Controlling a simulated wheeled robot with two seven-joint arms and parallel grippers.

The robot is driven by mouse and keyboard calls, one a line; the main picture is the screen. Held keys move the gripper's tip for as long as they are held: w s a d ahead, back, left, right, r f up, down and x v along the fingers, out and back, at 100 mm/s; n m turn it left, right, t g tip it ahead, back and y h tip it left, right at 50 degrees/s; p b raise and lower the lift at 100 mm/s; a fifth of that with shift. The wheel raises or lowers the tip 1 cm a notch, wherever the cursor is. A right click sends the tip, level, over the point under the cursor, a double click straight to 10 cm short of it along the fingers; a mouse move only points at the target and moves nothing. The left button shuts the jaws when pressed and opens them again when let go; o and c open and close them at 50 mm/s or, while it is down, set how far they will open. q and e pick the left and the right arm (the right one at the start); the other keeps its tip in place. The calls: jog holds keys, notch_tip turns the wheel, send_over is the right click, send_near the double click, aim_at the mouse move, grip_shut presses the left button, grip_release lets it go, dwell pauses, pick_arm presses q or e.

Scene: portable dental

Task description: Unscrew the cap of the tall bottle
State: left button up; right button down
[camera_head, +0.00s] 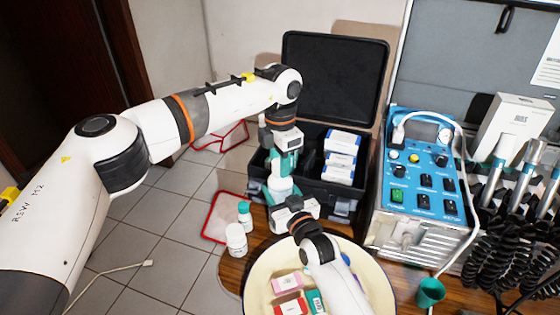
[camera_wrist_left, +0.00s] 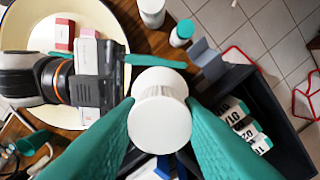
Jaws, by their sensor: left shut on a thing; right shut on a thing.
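The tall white bottle (camera_head: 280,187) stands upright at the front of the open black case in the head view. My left gripper (camera_head: 284,164) comes down from above with its teal fingers around the bottle's top. In the left wrist view the round white cap (camera_wrist_left: 160,108) sits between these fingers, which are shut on it. My right gripper (camera_head: 292,208) reaches in from the front and is shut on the bottle lower down; it also shows in the left wrist view (camera_wrist_left: 150,60). Its grip and the lower bottle are mostly hidden. Whether the cap has turned cannot be told.
A cream bowl (camera_head: 256,272) with small boxes is in front, under my right arm. A white jar (camera_head: 236,240) and a teal-capped bottle (camera_head: 245,214) stand left of it. The black case (camera_head: 334,80) holds blue-white boxes (camera_head: 341,157). A blue control unit (camera_head: 412,165) stands right.

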pick_arm(q)
jog(key=n, duration=0.6)
jog(key=shift+n, duration=0.3)
jog(key=n, duration=1.3)
jog(key=shift+r, duration=0.1)
jog(key=shift+r, duration=0.2)
jog(key=shift+r, duration=0.9)
jog(key=shift+r, duration=0.1)
